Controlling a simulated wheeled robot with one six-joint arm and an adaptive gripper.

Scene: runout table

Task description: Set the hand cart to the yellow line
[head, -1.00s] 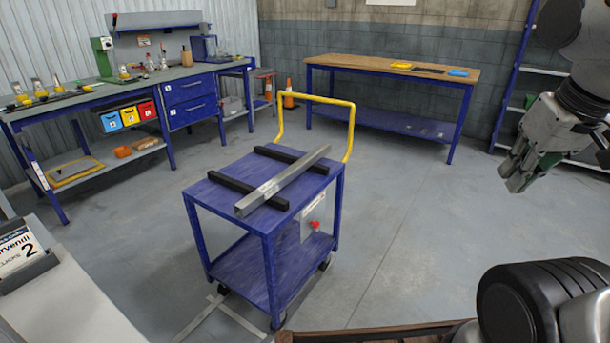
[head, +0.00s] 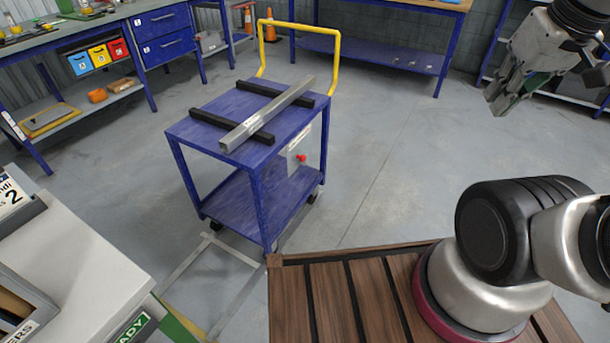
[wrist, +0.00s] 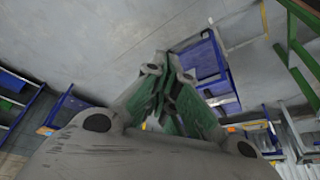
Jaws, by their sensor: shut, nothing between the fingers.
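The hand cart (head: 190,134) is blue with two shelves, castors and a raised yellow handle (head: 338,62) on its far side. It stands on the floor left of centre in the head view. Two black bars and a grey metal bar (head: 265,115) lie on its top. A red knob shows on its side. A blue frame that looks like the cart (wrist: 205,65) shows in the wrist view. A yellowish strip (head: 190,325) shows at the bottom edge, partly hidden; I cannot tell whether it is the yellow line. My gripper (head: 494,106) is shut and empty, up at the right, well apart from the cart.
Pale floor markings (head: 185,265) lie by the cart's near side. A light cabinet (head: 75,260) with a green READY sign fills the lower left. A blue workbench (head: 105,18) stands at the back left, another at the back. Floor right of the cart is clear.

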